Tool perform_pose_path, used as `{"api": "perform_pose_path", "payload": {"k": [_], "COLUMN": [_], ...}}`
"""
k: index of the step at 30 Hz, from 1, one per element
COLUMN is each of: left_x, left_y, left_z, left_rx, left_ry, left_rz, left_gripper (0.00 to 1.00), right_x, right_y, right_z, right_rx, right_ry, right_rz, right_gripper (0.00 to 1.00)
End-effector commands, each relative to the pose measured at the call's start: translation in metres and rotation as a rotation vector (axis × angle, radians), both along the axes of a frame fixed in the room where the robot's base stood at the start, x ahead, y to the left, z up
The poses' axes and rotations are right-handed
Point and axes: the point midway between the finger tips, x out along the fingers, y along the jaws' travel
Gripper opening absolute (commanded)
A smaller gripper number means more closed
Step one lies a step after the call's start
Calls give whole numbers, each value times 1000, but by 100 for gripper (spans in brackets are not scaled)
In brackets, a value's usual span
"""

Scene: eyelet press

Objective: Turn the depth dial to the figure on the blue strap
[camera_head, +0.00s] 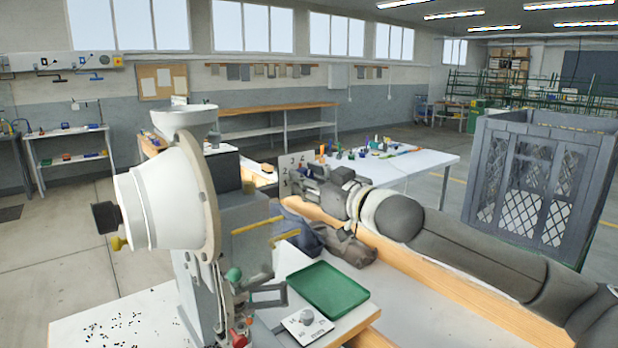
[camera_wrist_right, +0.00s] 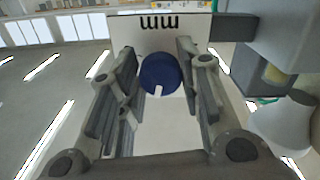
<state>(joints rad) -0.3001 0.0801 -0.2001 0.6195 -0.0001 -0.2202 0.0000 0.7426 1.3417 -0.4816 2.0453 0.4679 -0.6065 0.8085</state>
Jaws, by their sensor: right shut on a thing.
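A blue round dial (camera_wrist_right: 158,75) with a white pointer mark shows in the right wrist view. It sits in front of a white plate (camera_wrist_right: 160,120) marked "mm" along one edge. My right gripper (camera_wrist_right: 159,58) has a finger on each side of the dial and is shut on it. In the head view the right gripper (camera_head: 303,178) reaches to a white plate with dark figures (camera_head: 286,166); it covers most of the plate, so the dial's setting cannot be read. A dark blue folded item (camera_head: 303,232) lies below; no figure shows on it. My left gripper is out of view.
A white and grey press (camera_head: 165,195) stands at the left. A green tray (camera_head: 328,288) and a small white plate with a grey knob (camera_head: 307,319) are on the near table. A brown item (camera_head: 345,245) lies beneath my right arm. A table with small objects (camera_head: 420,163) stands behind.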

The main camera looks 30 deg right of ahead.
Motion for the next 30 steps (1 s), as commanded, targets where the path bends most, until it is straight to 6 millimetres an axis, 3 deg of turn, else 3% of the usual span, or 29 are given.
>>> {"api": "perform_pose_path", "payload": {"k": [15, 30], "left_x": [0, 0], "left_y": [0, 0], "left_z": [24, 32], "left_rx": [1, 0], "left_ry": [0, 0], "left_rz": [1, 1], "left_gripper": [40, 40], "right_x": [0, 0], "right_y": [-1, -1], "right_z": [1, 0], "right_rx": [-417, -599], "right_ry": [-29, -46], "right_rz": [0, 1], "right_gripper": [9, 9]}}
